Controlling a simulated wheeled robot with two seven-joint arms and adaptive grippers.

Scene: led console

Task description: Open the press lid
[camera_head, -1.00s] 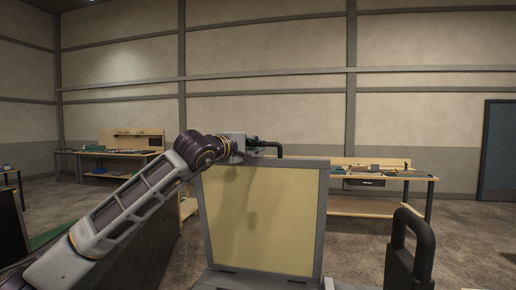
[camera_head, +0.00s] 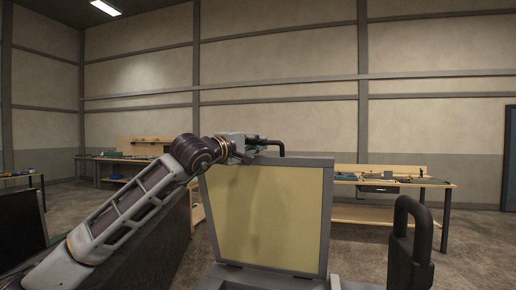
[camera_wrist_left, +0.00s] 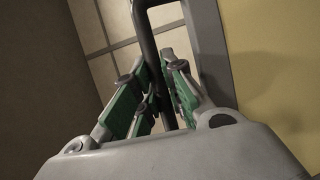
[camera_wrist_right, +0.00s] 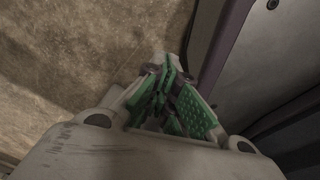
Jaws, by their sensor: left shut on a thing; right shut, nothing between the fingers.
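The press lid (camera_head: 270,215) stands raised, nearly upright, in the middle of the head view. It has a pale yellow panel in a grey frame. A black bar handle (camera_head: 274,145) is at its top edge. My left gripper (camera_head: 252,148) is at that edge, shut on the handle. In the left wrist view, the green-padded fingers (camera_wrist_left: 155,85) are around the dark handle bar (camera_wrist_left: 147,40), beside the lid's grey frame (camera_wrist_left: 208,50). My right gripper (camera_wrist_right: 172,85) shows only in its wrist view, shut and empty, beside a grey surface.
A black upright handle (camera_head: 410,240) stands at the right, near the lid. Workbenches (camera_head: 390,182) with small items stand behind, against the far wall. A dark panel (camera_head: 20,215) is at the left. Concrete floor is open at the right.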

